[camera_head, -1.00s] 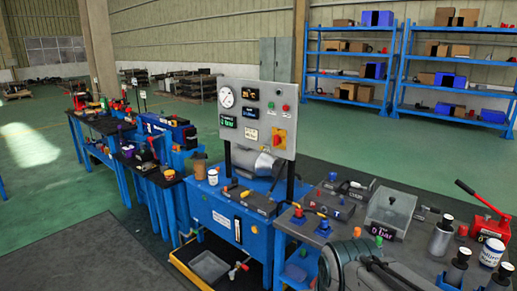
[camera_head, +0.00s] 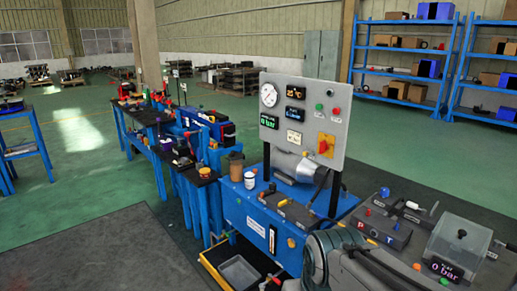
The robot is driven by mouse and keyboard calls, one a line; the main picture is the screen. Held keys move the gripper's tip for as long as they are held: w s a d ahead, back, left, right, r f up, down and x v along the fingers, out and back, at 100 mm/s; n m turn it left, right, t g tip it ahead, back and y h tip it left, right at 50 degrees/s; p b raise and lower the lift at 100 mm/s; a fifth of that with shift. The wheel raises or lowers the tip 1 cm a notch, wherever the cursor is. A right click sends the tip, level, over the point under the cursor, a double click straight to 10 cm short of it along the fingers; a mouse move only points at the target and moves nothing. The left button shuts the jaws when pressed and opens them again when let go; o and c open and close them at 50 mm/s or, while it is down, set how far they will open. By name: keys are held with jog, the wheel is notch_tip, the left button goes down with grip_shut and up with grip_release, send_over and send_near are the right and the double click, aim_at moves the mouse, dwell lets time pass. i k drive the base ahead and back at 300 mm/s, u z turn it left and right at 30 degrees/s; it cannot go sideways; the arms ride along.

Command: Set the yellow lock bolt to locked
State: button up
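I cannot pick out the yellow lock bolt for certain. Small yellow parts show on the stands, such as a round yellow cap (camera_head: 204,171) on the dark bench left of the blue power unit and a yellow-orange piece (camera_head: 283,203) on the unit's top. They are too small to tell whether either is a bolt. My arm crosses the bottom right of the view, in front of the stands. My gripper's fingers are not in view.
A blue hydraulic unit (camera_head: 257,219) with a grey gauge panel (camera_head: 305,115) stands in the middle. A clear box (camera_head: 458,247) is on the grey bench at right. Dark-topped blue benches (camera_head: 150,117) run back left. The floor at left (camera_head: 75,165) is open.

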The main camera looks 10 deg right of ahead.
aim_at(306, 152)
jog(key=u, duration=0.2)
jog(key=i, duration=1.45)
jog(key=z, duration=0.15)
